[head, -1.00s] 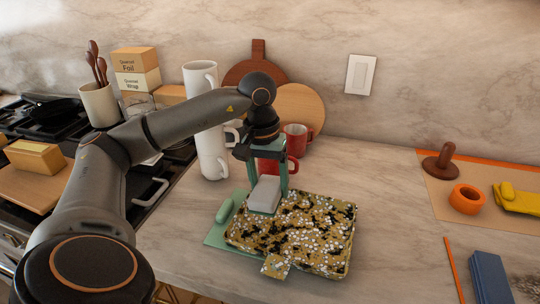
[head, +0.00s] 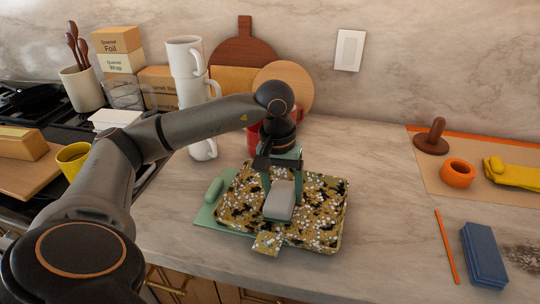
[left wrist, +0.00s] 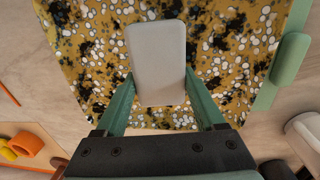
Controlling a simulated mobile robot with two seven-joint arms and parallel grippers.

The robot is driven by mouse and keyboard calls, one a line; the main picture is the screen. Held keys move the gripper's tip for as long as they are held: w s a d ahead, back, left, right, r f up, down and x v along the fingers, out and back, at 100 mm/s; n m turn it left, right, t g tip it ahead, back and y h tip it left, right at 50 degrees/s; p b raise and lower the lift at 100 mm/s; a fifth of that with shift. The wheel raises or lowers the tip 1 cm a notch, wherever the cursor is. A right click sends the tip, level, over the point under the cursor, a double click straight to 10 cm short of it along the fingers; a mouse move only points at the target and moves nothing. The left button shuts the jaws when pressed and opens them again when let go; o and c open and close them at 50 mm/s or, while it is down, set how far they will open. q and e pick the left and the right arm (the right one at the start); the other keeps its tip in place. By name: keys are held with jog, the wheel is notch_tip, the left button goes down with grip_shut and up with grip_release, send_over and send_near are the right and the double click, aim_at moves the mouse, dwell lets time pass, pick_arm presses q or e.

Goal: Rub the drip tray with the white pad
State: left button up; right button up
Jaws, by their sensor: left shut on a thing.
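The drip tray (head: 318,222) is speckled yellow, black and white, with a small tab at its front. It lies flat on the counter, partly over a green board with a handle (head: 214,190). My left gripper (head: 281,185) is over the middle of the tray, pointing down, and is shut on the white pad (head: 279,205). The left wrist view shows the pad (left wrist: 157,55) between the two green fingers, with the tray's speckled surface (left wrist: 228,60) behind it. I cannot tell for sure whether the pad touches the tray. My right gripper is not in view.
White stacked mugs (head: 186,60), a red mug and round wooden boards (head: 283,85) stand behind the tray. To the right lie an orange ring (head: 458,173), a brown stamp-like tool (head: 433,138), a yellow glove-like thing (head: 513,173) and a blue block (head: 484,255).

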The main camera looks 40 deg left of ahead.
aim_at(257, 204)
pick_arm(q)
jog(key=d+p, duration=0.1)
jog(key=d, duration=0.2)
jog(key=w+d+p, duration=0.1)
jog(key=d, duration=0.2)
jog(key=shift+w+d+r, duration=0.1)
jog(key=shift+w+r, duration=0.05)
jog(key=shift+w, duration=0.05)
jog(key=shift+d+f+b, duration=0.1)
jog(key=shift+f+b, duration=0.3)
jog(key=shift+b, duration=0.15)
jog(key=s+a+b, duration=0.1)
jog(key=a, duration=0.2)
jog(key=s+a+b, duration=0.1)
jog(key=s+a, duration=0.1)
jog(key=a, duration=0.1)
jog(key=s+a+b, duration=0.1)
jog(key=a, duration=0.2)
jog(key=shift+s+r+b, duration=0.1)
jog(key=shift+s+b, duration=0.15)
jog(key=shift+b, duration=0.1)
jog(key=shift+s+a+r+b, duration=0.1)
jog(key=shift+s+a+b, duration=0.25)
jog(key=shift+a, duration=0.45)
jog(key=shift+s+a, duration=0.1)
jog(key=shift+a, duration=0.05)
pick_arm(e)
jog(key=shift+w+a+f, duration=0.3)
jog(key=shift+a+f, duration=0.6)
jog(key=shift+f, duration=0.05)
